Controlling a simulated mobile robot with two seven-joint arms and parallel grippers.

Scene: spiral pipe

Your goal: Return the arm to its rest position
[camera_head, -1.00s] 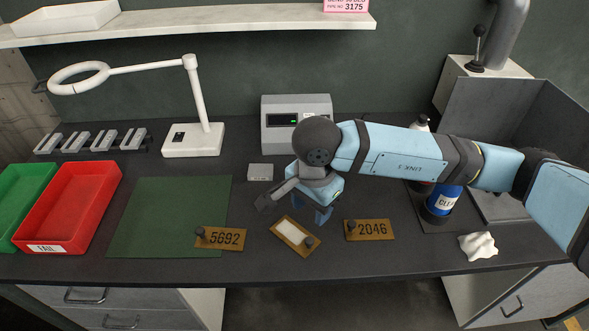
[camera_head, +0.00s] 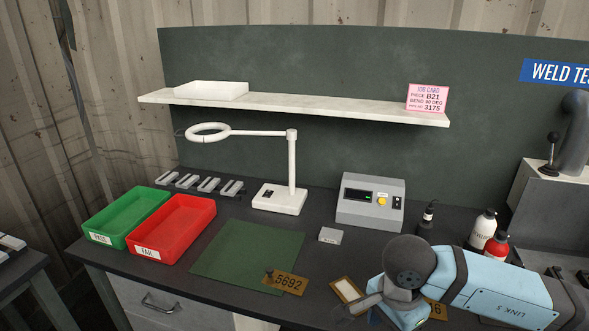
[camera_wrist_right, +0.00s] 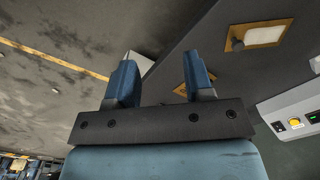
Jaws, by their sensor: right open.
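My right arm (camera_head: 500,290), light blue with dark grey joints, comes in from the lower right in the head view, over the front of the bench. A brass plate with a pale insert (camera_head: 346,290) lies left of the wrist. The arm mostly covers another brass plate (camera_head: 438,311). My left gripper is not in view.
A brass plate marked 5692 (camera_head: 286,283) overlaps the green mat (camera_head: 245,252). Behind are a grey control box (camera_head: 369,203), a white ring lamp (camera_head: 290,175) and bottles (camera_head: 482,230). Red (camera_head: 172,230) and green (camera_head: 125,217) trays stand at left. A shelf (camera_head: 300,107) spans above.

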